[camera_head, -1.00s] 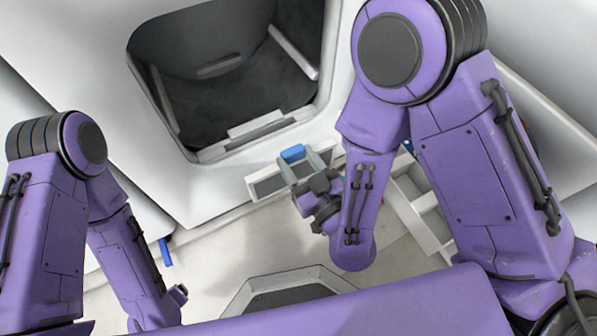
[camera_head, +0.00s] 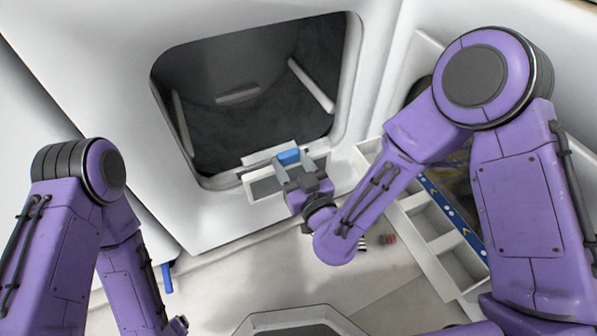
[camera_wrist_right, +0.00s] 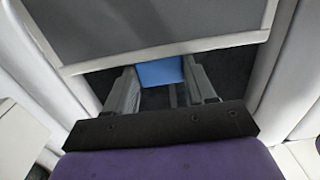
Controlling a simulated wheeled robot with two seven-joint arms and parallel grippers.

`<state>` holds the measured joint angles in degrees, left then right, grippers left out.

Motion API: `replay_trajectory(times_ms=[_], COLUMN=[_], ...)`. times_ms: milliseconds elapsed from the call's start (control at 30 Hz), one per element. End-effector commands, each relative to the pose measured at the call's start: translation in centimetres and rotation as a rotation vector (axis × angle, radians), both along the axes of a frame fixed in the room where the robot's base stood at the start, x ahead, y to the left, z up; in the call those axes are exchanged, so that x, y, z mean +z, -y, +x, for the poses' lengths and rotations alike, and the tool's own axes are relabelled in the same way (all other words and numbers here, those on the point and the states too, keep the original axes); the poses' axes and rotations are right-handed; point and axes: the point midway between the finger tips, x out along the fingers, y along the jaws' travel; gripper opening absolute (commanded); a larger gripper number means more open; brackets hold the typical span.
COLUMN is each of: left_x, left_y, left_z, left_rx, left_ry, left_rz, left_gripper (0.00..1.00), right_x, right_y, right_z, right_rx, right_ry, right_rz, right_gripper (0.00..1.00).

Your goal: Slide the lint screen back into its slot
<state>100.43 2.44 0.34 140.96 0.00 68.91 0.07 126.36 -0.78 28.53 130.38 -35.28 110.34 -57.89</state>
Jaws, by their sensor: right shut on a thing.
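The lint screen (camera_head: 265,188) is a flat grey mesh panel in a pale frame with a blue tab (camera_head: 289,157). My right gripper (camera_head: 300,168) is shut on it at the tab. It holds the screen just in front of the lower rim of the dryer's dark opening (camera_head: 250,105). A pale raised strip (camera_head: 268,153) sits on that rim, right by the screen. In the right wrist view, the mesh screen (camera_wrist_right: 150,30) fills the top, with the blue tab (camera_wrist_right: 160,72) between my two fingers. The slot mouth is not clearly visible.
A white divided tray (camera_head: 432,235) lies to the right, under my right arm. A small red item (camera_head: 388,239) is on the pale floor beside it. A blue piece (camera_head: 166,278) sticks out near my left arm. Floor between the arms is mostly clear.

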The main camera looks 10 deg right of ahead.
Motion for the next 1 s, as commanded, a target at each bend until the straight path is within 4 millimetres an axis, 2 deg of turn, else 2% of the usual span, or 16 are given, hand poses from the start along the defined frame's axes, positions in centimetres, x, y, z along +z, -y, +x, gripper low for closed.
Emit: replay_trajectory(times_ms=[467,1000], left_x=[0.4,-1.1], left_y=[0.0,0.0], left_z=[0.0,-0.1], left_rx=[-0.001,0.001], left_ry=[0.001,-0.001], left_rz=[0.001,-0.001], left_gripper=[0.80,0.80], right_x=[0.0,-0.9], right_y=[-1.5,-3.3], right_z=[4.9,10.4], right_rx=[-0.002,-0.001], right_ry=[0.000,0.002], right_rz=[0.002,0.002], right_gripper=[0.21,0.21])
